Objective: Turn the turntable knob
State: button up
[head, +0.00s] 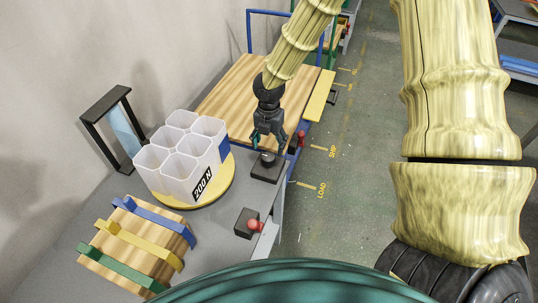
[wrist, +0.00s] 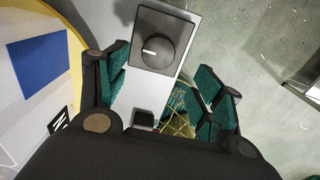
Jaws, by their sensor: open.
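The turntable knob (wrist: 155,46) is a dark round dial with a white pointer mark on a black square box. In the wrist view it lies at the top, just beyond my open fingers, and its pointer aims left. In the head view the knob's black box (head: 266,172) stands on the grey bench beside the turntable. My gripper (head: 268,142) hangs over the knob, pointing down, open and empty. Its teal-padded fingers (wrist: 163,82) are spread apart. The round yellow turntable (head: 221,190) carries a cluster of white open bins (head: 178,185) with a "200 N" label.
A second black box with a red button (head: 253,225) sits near the bench's front edge. Open floor (head: 340,200) is to the right.

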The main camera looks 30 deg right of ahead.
aim_at(268, 156)
jog(key=f, duration=0.2)
jog(key=w+f, duration=0.1)
jog(key=f, duration=0.1)
jog(key=shift+p, duration=0.3)
jog(key=shift+s+f, duration=0.35)
jog(key=shift+f, duration=0.2)
jog(key=shift+w+f+p, duration=0.15)
jog(key=shift+f+p, duration=0.05)
jog(key=shift+f, duration=0.4)
jog(key=shift+w+f+p, duration=0.15)
jog(key=shift+f+p, duration=0.05)
jog(key=shift+f, duration=0.35)
jog(key=shift+s+f, duration=0.15)
jog(key=shift+s, duration=0.05)
jog(key=shift+w, duration=0.1)
jog(key=c, duration=1)
